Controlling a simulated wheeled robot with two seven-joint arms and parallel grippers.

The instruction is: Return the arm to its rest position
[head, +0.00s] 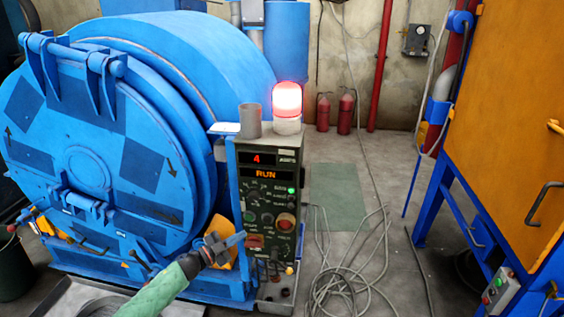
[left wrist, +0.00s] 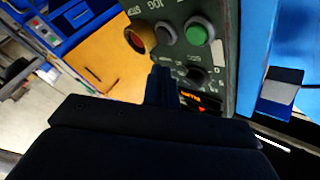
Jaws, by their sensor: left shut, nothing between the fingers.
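My left arm (head: 158,292), in a green sleeve, comes in from the bottom left in the head view. My left gripper (head: 236,241) is shut and empty, in front of the lower left of the control panel (head: 246,187). In the left wrist view its shut fingers (left wrist: 161,86) point at the panel (left wrist: 178,14), which has a green button (left wrist: 198,33), a black button and a red-and-yellow stop knob (left wrist: 138,39). I cannot tell whether the fingertips touch the panel. My right gripper is not in view.
The blue drum machine (head: 85,150) stands left of the panel. A lit red beacon (head: 287,102) and a grey cup (head: 250,120) sit on top; the display (head: 265,174) reads RUN. An orange cabinet (head: 510,120) stands right. Cables (head: 345,275) lie on the floor between.

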